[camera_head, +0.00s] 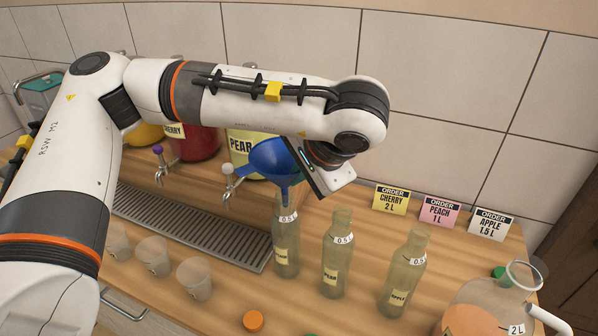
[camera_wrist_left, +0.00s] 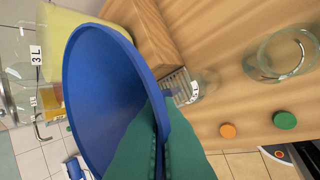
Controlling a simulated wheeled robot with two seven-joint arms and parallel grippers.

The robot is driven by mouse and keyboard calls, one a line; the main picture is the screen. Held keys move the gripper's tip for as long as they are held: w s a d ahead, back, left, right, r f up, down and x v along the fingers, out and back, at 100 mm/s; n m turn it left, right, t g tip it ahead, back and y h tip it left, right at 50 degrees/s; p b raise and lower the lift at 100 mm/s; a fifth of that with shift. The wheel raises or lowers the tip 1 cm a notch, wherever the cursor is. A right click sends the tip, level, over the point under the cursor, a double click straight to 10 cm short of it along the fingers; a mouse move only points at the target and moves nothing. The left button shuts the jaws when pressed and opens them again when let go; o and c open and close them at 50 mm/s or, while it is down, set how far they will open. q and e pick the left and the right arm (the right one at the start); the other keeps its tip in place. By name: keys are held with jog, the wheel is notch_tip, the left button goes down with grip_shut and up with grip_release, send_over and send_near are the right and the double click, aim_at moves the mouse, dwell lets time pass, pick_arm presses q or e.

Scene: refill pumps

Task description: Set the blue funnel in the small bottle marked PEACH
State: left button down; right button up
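The blue funnel (camera_head: 272,158) is held in my left gripper (camera_head: 306,170), above the leftmost small bottle (camera_head: 287,238). Its stem points down at that bottle's neck; I cannot tell whether the tip is inside. The bottle's small yellow label is hard to read, possibly PEACH. In the left wrist view the green fingers (camera_wrist_left: 163,125) pinch the wall of the funnel (camera_wrist_left: 95,95), whose wide mouth faces the camera. A bottle (camera_wrist_left: 205,82) shows partly behind it. My right gripper is in neither view.
Two more small bottles stand to the right, one in the middle (camera_head: 337,255) and one marked APPLE (camera_head: 402,275). A large jug (camera_head: 488,305) is front right. Several cups, such as this one (camera_head: 194,279), stand left. Order cards (camera_head: 439,212) and juice dispensers (camera_head: 243,150) line the back.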

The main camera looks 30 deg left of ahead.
pick_arm(q)
jog(key=shift+f, duration=0.2)
jog(key=c, duration=1.6)
grip_release()
jog(key=shift+r, duration=0.1)
jog(key=v, duration=1.2)
jog(key=shift+b, duration=0.3)
